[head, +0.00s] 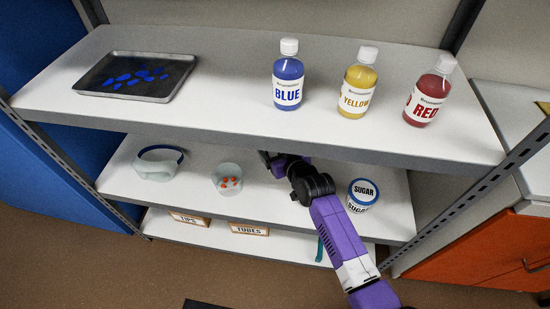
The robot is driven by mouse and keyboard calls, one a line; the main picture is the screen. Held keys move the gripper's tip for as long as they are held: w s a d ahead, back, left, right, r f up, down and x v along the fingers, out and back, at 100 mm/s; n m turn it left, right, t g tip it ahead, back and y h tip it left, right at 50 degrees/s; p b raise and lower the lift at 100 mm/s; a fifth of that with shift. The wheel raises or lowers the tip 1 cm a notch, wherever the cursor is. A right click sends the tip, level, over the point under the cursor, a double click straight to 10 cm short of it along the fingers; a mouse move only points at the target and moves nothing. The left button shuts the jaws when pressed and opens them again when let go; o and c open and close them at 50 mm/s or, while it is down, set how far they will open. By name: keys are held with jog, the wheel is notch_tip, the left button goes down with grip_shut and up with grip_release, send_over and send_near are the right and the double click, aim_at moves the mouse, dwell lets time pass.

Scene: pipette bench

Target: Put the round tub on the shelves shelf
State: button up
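A round white tub labelled SUGAR (362,195), with a blue-rimmed lid, stands upright at the right of the middle shelf (325,208). A clear round cup (227,178) holding several orange pieces stands left of centre on that shelf. A pale round container with a blue rim (158,163) is at its left. Which of these is the task's round tub I cannot be sure. My arm reaches into the middle level, left of the sugar tub and apart from it. My gripper (271,160) is partly hidden under the top shelf's front edge; its fingers and any load cannot be made out.
The top shelf (215,60) holds a dark tray (130,98) with blue pieces, and blue (288,80), yellow (357,88) and red (430,97) bottles. Its front edge overhangs my gripper. Labelled bins (249,229) sit on the bottom shelf. An orange cabinet (480,250) stands right.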

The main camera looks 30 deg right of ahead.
jog(key=shift+f+b, duration=0.55)
jog(key=shift+f, duration=1.25)
jog(key=shift+f, duration=0.15)
jog(key=o, duration=1.7)
jog(key=shift+r, duration=0.2)
jog(key=p+v, duration=0.2)
jog(key=v, duration=1)
jog(key=shift+p, duration=0.3)
jog(key=shift+a, duration=0.1)
